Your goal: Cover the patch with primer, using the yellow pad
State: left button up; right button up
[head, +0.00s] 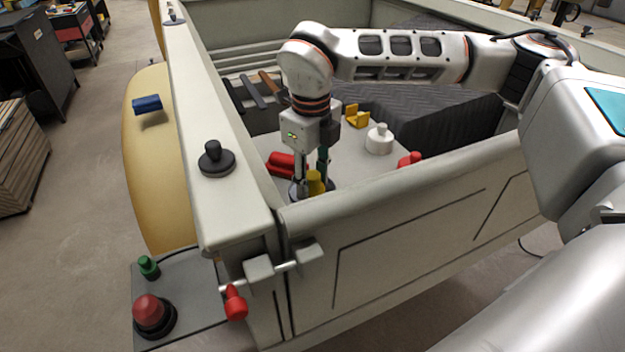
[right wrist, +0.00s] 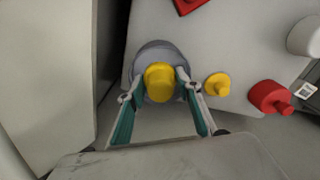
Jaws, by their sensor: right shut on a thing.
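My right gripper (head: 312,183) reaches down into the pale open-topped body, close behind its near wall. It is shut on the knob of the yellow pad (head: 316,181), which shows between the fingers. In the right wrist view the yellow knob (right wrist: 160,83) sits on a round grey base (right wrist: 150,48), between the fingertips of the right gripper (right wrist: 162,90). I cannot tell whether the base touches the pale surface below. I cannot make out the patch in either view. My left gripper is not in view.
A white knobbed piece (head: 379,140), a yellow block (head: 357,117) and red pieces (head: 282,163) lie inside. A second yellow piece (right wrist: 217,84) is close beside my fingers. The near wall (head: 400,220) stands close. A black knob (head: 215,160) is on the left rim.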

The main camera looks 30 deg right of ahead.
aim_at(312, 174)
dwell(0.6)
jog(key=shift+r+p, duration=1.7)
jog(key=shift+r, duration=1.75)
